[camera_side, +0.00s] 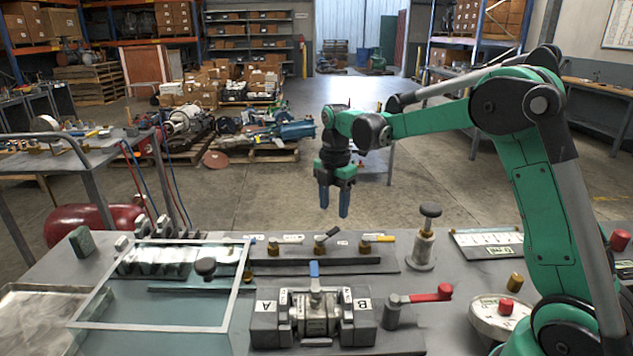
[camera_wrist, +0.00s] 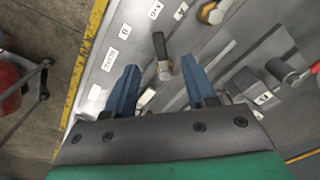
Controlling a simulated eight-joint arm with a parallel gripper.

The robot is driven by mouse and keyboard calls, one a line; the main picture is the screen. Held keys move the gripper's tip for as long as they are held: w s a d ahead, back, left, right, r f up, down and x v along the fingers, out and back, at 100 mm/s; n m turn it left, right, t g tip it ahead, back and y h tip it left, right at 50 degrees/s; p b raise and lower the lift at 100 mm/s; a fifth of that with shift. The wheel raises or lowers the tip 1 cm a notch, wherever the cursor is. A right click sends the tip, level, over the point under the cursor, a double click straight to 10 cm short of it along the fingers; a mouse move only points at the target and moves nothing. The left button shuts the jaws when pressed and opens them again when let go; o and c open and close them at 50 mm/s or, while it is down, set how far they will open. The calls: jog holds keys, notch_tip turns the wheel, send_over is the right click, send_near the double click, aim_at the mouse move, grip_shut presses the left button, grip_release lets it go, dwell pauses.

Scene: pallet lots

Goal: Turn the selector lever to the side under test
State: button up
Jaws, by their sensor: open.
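In the side view, a lever with an upright blue handle (camera_side: 314,270) stands on a metal valve body (camera_side: 316,312) between two grey blocks marked A (camera_side: 265,306) and B (camera_side: 362,304). Behind it, a small black-handled lever (camera_side: 326,236) lies tilted on a row of brass fittings. I cannot tell for certain which is the selector lever. My gripper (camera_side: 333,210) is open and empty, pointing down above the back of the bench, clear of both levers. In the wrist view, a dark lever (camera_wrist: 160,46) shows between and beyond the open blue fingers of my gripper (camera_wrist: 159,65).
A glass-topped frame with a black knob (camera_side: 205,268) stands at the left. A red-handled crank (camera_side: 432,296) is right of block B. A plunger with a dark knob (camera_side: 429,212) and a gauge (camera_side: 500,316) stand further right. The air above the bench's middle is free.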

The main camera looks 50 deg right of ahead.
aim_at(333, 230)
notch_tip(333, 230, down, 5)
jog(key=shift+r, duration=0.1)
dwell(0.3)
grip_shut()
